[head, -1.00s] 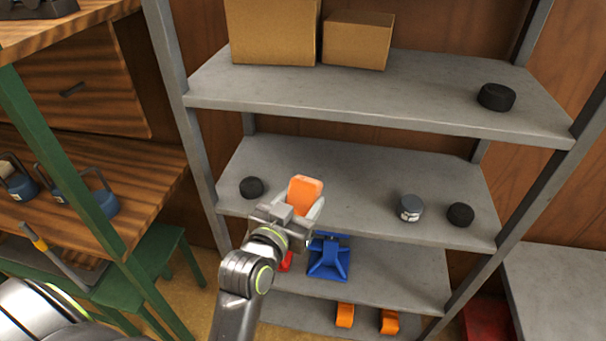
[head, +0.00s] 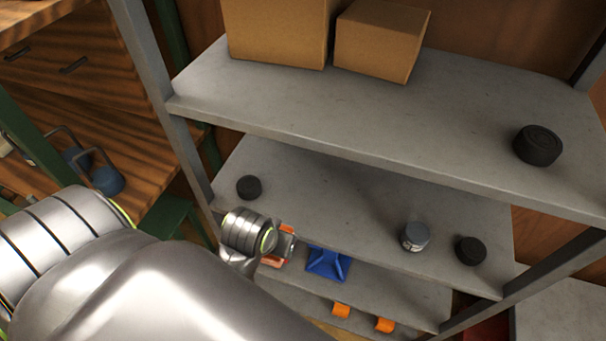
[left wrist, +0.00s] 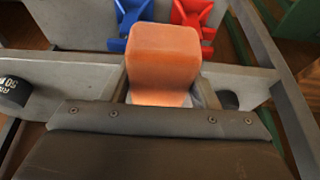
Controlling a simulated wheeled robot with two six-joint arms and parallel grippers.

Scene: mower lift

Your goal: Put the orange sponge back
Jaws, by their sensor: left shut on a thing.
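The orange sponge (left wrist: 163,65) is a rounded block, held upright between the fingers of my left gripper (left wrist: 163,95) in the left wrist view. In the head view my left gripper (head: 284,245) is at the front edge of the middle shelf (head: 340,212), left of centre. Only a bit of orange shows there, as my wrist hides most of the sponge. I cannot tell whether the sponge touches the shelf. My right gripper is not in view.
On the middle shelf stand a black puck (head: 249,187), a grey can (head: 414,236) and another black puck (head: 470,250). A blue stand (head: 327,264) is on the shelf below, with orange pieces (head: 384,325) lower down. Cardboard boxes (head: 276,34) sit above.

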